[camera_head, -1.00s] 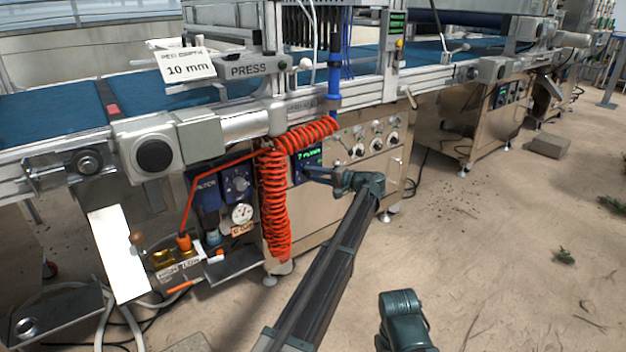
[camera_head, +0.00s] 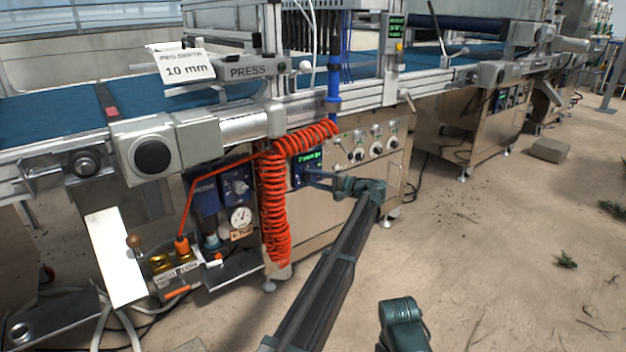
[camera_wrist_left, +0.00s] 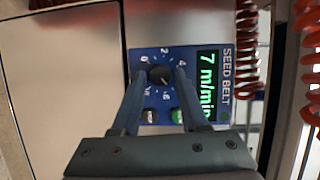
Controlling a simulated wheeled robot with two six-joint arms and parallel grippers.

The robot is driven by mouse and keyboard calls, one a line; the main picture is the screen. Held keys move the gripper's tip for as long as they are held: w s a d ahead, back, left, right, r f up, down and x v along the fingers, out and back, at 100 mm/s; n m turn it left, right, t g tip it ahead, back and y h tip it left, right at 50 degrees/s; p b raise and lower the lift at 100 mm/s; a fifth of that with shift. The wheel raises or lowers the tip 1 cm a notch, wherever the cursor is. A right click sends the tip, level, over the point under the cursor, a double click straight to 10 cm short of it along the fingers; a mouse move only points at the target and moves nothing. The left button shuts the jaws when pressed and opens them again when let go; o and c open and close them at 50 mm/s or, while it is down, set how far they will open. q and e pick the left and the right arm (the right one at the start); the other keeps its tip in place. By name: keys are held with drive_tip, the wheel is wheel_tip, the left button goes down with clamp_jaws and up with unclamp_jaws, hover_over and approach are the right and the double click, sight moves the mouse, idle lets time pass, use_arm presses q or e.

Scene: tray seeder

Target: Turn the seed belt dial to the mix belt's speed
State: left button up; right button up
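The seed belt panel (camera_wrist_left: 200,52) is blue, with a green display reading 7 m/min, a black dial (camera_wrist_left: 160,76) with numbers around it, and two buttons below the dial. The panel also shows in the head view (camera_head: 309,160), partly behind my gripper. My left gripper (camera_head: 312,178) is at the panel. In the left wrist view its two fingers (camera_wrist_left: 161,74) stand on either side of the dial, with a narrow gap seeming to show beside it. The dial's pointer is too small to read surely. No readable mix belt label or speed shows.
A coiled orange hose (camera_head: 274,205) hangs just left of the panel. Several knobs (camera_head: 376,148) sit on the steel cabinet to its right. Blue panels (camera_head: 508,97) show on a machine farther right, unreadable. The floor at right is mostly clear, with a grey block (camera_head: 550,150).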

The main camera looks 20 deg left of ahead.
use_arm(q)
drive_tip(key=shift+o, duration=1.3)
drive_tip(key=shift+d, duration=0.1)
drive_tip(key=f+v, duration=0.1)
drive_tip(key=v, duration=1.2)
drive_tip(key=shift+d+r+p, duration=0.3)
drive_tip(key=shift+r+p, duration=0.1)
drive_tip(key=shift+r, duration=0.15)
drive_tip(key=shift+s, duration=0.15)
